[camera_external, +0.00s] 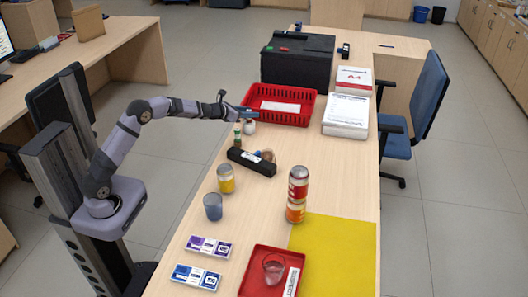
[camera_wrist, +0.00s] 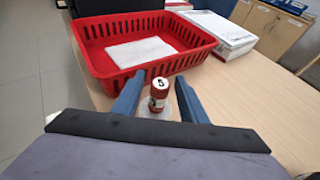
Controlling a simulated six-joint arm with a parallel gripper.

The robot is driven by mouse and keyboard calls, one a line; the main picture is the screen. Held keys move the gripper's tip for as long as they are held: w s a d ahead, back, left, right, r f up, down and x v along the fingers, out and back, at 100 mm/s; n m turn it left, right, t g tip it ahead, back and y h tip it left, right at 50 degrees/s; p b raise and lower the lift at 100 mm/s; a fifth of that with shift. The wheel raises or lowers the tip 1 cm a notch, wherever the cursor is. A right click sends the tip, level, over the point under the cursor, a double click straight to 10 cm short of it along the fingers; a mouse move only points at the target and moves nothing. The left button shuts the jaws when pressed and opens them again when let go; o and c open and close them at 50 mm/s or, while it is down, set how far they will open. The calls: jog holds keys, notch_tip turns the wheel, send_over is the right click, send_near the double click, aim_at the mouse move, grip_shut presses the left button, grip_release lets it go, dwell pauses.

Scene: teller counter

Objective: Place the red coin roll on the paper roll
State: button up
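A small dark red roll with a white top marked "5" (camera_wrist: 159,88), which looks like the red coin roll, stands upright in the wrist view. Its lower part meets a pale, partly hidden round thing (camera_wrist: 150,107), and I cannot tell whether that is the paper roll. My gripper (camera_wrist: 157,98) is open, with one blue finger on each side of the red roll and visible gaps to it. In the external view my gripper (camera_external: 240,109) is low at the near left corner of the red basket, above a small whitish thing (camera_external: 249,128).
The red basket (camera_external: 304,118) holds a white sheet. A green-topped bottle (camera_external: 238,138), a black bar-shaped object (camera_external: 251,162), a yellow can (camera_external: 226,179), a blue cup (camera_external: 213,206) and two stacked cans (camera_external: 297,195) stand nearby. A red tray (camera_external: 252,291) and yellow mat (camera_external: 345,255) lie in front.

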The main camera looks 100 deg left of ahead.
jog(key=shift+r, duration=0.15)
jog(key=shift+s+d+r, duration=0.1)
jog(key=shift+s+d, duration=0.15)
jog(key=shift+d, duration=0.05)
jog(key=b+v, duration=0.2)
jog(key=v, duration=0.9)
jog(key=shift+b, duration=0.4)
jog(key=shift+d, duration=0.1)
